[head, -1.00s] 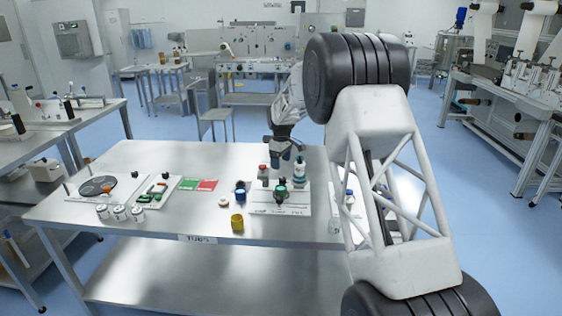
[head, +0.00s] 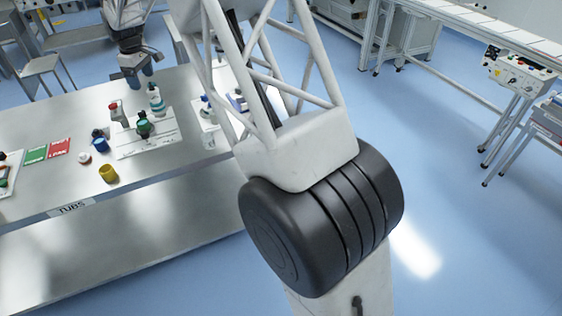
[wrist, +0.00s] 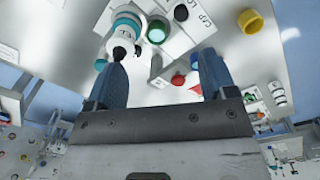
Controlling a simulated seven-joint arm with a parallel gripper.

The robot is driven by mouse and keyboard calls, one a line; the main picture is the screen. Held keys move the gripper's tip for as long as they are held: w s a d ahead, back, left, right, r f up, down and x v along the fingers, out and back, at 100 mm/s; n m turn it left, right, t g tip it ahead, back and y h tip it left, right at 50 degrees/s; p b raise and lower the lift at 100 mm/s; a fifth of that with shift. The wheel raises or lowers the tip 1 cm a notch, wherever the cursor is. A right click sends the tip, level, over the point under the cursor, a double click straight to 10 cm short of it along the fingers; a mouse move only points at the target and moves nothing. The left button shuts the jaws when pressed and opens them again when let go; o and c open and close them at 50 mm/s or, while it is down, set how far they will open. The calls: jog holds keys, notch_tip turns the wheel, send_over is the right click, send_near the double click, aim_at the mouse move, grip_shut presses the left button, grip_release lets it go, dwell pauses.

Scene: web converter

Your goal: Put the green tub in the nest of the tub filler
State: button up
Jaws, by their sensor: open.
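The green tub (head: 144,127) stands on a white labelled plate (head: 135,149) on the steel table in the head view. A dark part sits right above or behind it, and I cannot tell if this is the tub filler. In the wrist view the green tub (wrist: 157,32) shows as a round green shape on the labelled plate, beyond the fingertips. My gripper (head: 137,76) is above the table behind the bottles, fingers pointing down. In the wrist view my gripper (wrist: 163,56) has its blue fingers spread, with nothing held between them.
A white and teal bottle (head: 156,100) and a red-capped container (head: 116,110) stand at the plate's back. A blue tub (head: 100,143) and a yellow tub (head: 108,173) stand left of it. Green and red cards (head: 47,152) lie further left.

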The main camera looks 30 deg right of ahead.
jog(key=s+d+r+m, duration=0.2)
jog(key=s+d+r, duration=0.25)
jog(key=s, duration=0.55)
jog(key=s+d+r+m+t, duration=0.15)
jog(key=s+d+r, duration=0.3)
jog(key=s, duration=0.45)
jog(key=s+d+r+m, duration=0.2)
jog(key=s+d+r, duration=0.25)
jog(key=s, duration=0.55)
jog(key=s+d+f+m, duration=0.2)
jog(key=s, duration=0.8)
jog(key=s+d+f+m, duration=0.1)
jog(key=s+d+f, duration=0.1)
jog(key=s, duration=0.9)
jog(key=s+d+f+m, duration=0.2)
jog(key=s+d+f, duration=0.1)
jog(key=s, duration=0.7)
jog(key=shift+s+m+t, duration=0.35)
jog(key=shift+s, duration=0.05)
